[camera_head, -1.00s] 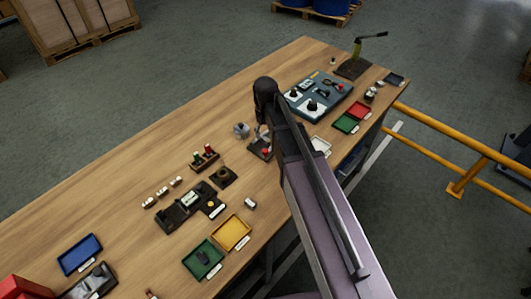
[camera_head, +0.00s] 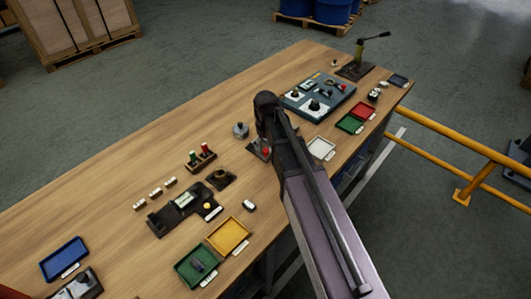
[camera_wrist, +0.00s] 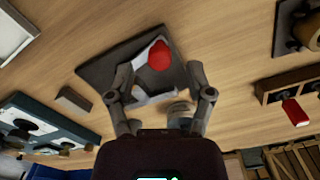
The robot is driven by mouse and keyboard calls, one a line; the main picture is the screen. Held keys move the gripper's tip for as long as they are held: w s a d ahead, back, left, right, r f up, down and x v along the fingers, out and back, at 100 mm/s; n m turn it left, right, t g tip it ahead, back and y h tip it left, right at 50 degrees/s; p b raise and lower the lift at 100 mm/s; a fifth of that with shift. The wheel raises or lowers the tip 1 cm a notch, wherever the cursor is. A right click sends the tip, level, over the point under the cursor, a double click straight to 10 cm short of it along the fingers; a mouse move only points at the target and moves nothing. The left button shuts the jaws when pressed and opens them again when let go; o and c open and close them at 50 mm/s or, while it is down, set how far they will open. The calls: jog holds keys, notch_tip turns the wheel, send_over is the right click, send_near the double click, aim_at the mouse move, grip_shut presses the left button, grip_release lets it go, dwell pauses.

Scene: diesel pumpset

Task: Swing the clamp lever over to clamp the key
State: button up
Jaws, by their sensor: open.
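The clamp lever's red knob (camera_wrist: 159,56) stands over a dark base plate (camera_wrist: 105,68) in the wrist view, with a pale metal part beside it. The red knob also shows at the edge of my arm in the head view (camera_head: 266,151), and the base plate (camera_head: 254,150) is partly covered there. My gripper (camera_wrist: 160,84) is open, its two fingers spread on either side of the clamp near the knob. I cannot tell whether either finger touches it. The key cannot be made out clearly. My arm hides the gripper in the head view.
A grey round part (camera_head: 240,130) stands close to the clamp. A rack with red and green pieces (camera_head: 201,159) and a dark fixture (camera_head: 185,208) lie to the left. A white tray (camera_head: 321,148) and a teal panel (camera_head: 318,97) lie to the right. The far left tabletop is bare.

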jog(key=shift+f+b, duration=0.6)
jog(key=shift+f, duration=0.3)
grip_shut()
